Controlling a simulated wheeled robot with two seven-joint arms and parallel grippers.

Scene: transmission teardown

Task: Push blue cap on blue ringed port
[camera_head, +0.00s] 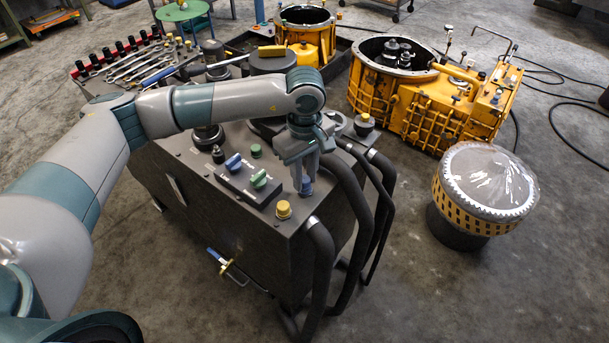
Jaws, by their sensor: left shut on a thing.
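My left gripper (303,182) points down over the top of the dark machine cart (285,262), near its right edge. It is shut on the blue cap (307,188), which shows as a small blue patch between and below the fingertips. The cap is low, close to the cart's top. The blue ringed port is not visible, and I cannot tell whether the cap touches it. My right gripper is not in view.
A yellow cap (283,209) stands nearby on the cart. A panel with blue (233,162) and green (259,179) knobs lies left of the gripper. Thick black hoses (345,205) run down the right side. A yellow gearbox housing (440,105) and clutch drum (484,190) stand beyond.

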